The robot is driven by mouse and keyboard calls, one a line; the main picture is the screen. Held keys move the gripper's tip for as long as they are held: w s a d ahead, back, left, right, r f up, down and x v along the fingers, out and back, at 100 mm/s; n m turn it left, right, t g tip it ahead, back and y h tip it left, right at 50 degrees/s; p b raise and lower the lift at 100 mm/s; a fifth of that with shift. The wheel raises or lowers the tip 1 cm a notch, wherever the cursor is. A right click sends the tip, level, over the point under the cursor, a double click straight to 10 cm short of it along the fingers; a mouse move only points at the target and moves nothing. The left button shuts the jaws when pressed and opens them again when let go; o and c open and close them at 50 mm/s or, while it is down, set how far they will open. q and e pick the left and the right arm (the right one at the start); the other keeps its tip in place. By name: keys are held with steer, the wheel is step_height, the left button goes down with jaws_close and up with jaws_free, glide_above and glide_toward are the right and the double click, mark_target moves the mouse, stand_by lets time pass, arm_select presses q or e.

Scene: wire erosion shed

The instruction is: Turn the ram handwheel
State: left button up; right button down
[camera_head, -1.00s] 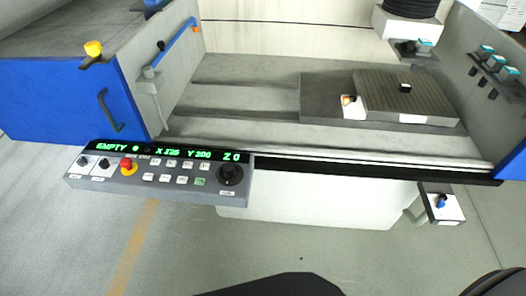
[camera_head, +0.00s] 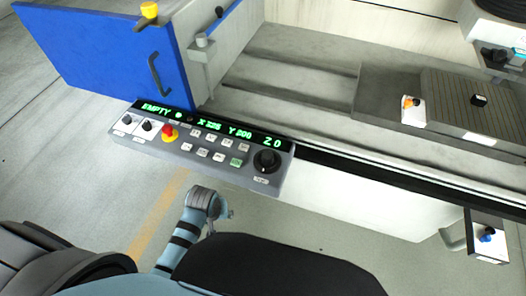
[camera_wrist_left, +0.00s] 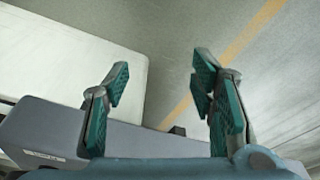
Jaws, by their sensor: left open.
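A round black handwheel (camera_head: 267,160) with a small label below it sits at the right end of the grey control panel (camera_head: 150,150). It looks like the ram handwheel, but its label is too small to read. The panel's green display reads EMPTY, X, Y and Z 0. My left arm reaches up from the bottom of the head view, its wrist just below the panel, apart from the handwheel. In the left wrist view my left gripper (camera_wrist_left: 161,72) is open with nothing between its fingers. The grey panel housing (camera_wrist_left: 50,125) lies behind the fingers; the handwheel does not show there.
The panel also carries a red stop button (camera_head: 169,132), smaller knobs and several push buttons. A blue door (camera_head: 105,55) with a handle stands at the left. A worktable plate (camera_head: 450,95) is at the right. Open floor lies below the panel.

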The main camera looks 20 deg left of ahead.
arm_select(q)
steer(key=w+d+r+n+g, duration=0.1)
steer(key=w+d+r+n, duration=0.2)
steer(key=w+r, duration=0.3)
steer(key=w+d+r+n, duration=0.2)
steer(key=w+r+n, duration=0.1)
steer(key=w+r, duration=0.3)
steer(key=n+g, duration=0.1)
steer(key=n, duration=0.4)
glide_toward(268, 155)
steer(key=shift+h, duration=0.3)
steer(key=f+b, duration=0.1)
steer(key=f, duration=0.5)
steer(key=f+b, duration=0.1)
steer(key=f, duration=0.2)
steer(key=shift+w+a+f+b, duration=0.15)
steer(key=shift+a+f+b, duration=0.2)
steer(key=shift+c, duration=0.3)
steer(key=c, duration=1.1)
